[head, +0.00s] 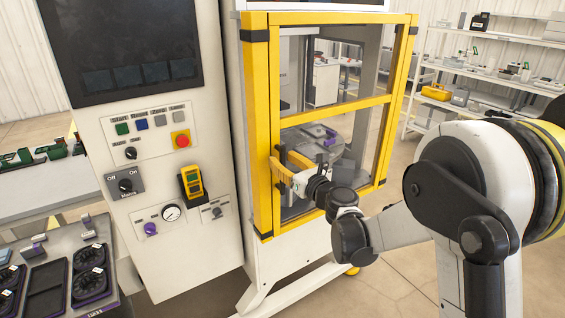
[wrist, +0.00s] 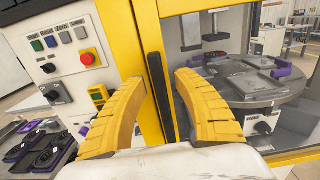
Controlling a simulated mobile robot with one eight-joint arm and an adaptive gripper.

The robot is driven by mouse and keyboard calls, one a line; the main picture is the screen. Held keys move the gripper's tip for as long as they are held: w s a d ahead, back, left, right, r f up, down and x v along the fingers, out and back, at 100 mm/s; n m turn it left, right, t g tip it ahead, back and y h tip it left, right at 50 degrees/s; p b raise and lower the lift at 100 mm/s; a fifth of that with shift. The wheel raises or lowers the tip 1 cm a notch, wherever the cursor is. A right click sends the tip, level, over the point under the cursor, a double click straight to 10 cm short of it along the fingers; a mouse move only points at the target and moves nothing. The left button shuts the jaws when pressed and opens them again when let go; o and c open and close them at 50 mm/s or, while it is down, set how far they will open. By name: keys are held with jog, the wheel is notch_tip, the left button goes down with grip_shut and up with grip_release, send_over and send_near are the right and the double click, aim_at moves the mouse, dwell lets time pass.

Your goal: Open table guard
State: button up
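The table guard (head: 335,104) is a yellow-framed clear door on the front of the white machine, and it looks closed. Its black vertical handle (wrist: 159,90) shows in the wrist view beside the yellow post. My gripper (head: 278,168) is at the left side of the guard, around mid-height. In the wrist view my gripper (wrist: 158,80) has its two yellow fingers apart, one on each side of the handle. Gaps show between the fingers and the handle, though contact at the tips is hard to judge. Behind the glass is a round grey table (wrist: 235,85) with purple parts.
A control panel (head: 150,140) with buttons and a red stop button (head: 182,141) stands left of the guard. A bench with dark trays (head: 45,288) is at lower left. White shelves (head: 490,70) stand at the back right. Open floor lies right of the machine.

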jog(key=shift+w, duration=0.1)
grip_shut()
